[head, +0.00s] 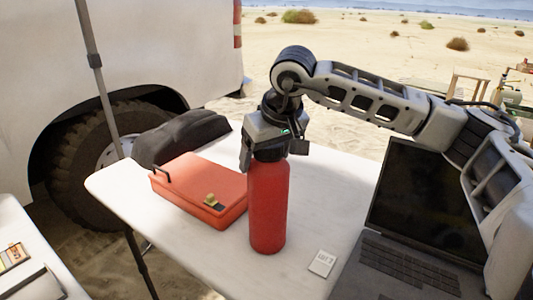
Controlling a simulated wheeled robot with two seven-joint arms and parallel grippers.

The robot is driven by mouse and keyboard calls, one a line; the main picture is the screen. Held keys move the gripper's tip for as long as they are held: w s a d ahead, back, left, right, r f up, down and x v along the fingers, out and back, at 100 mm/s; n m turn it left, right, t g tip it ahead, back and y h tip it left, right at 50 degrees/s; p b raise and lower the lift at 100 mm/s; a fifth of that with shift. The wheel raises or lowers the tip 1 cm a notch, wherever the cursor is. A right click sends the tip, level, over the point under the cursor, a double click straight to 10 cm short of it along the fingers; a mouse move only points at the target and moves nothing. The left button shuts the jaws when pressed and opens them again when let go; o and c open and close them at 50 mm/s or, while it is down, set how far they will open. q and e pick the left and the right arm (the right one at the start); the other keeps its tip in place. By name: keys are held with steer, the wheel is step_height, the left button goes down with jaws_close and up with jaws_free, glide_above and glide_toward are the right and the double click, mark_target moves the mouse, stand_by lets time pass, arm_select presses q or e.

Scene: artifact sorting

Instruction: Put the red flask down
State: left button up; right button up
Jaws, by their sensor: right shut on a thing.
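The red flask (268,207) is upright over the white table (217,252), in the middle of the head view. Its base is at or very near the table top; I cannot tell whether it touches. My right gripper (267,148) comes down from above and is shut on the flask's dark top, which it mostly hides. My left gripper is not in view.
A red case (200,187) with a dark handle lies left of the flask. A dark bag (182,138) is behind it. An open laptop (412,215) stands at the right. A small white card (322,263) lies right of the flask's base. The table's front middle is clear.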

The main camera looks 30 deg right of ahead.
steer(key=o, duration=2)
steer(key=shift+s+r, duration=0.1)
steer(key=shift+r, duration=0.15)
steer(key=v, duration=1.1)
steer(key=shift+s+r, duration=0.2)
steer(key=shift+r, duration=0.1)
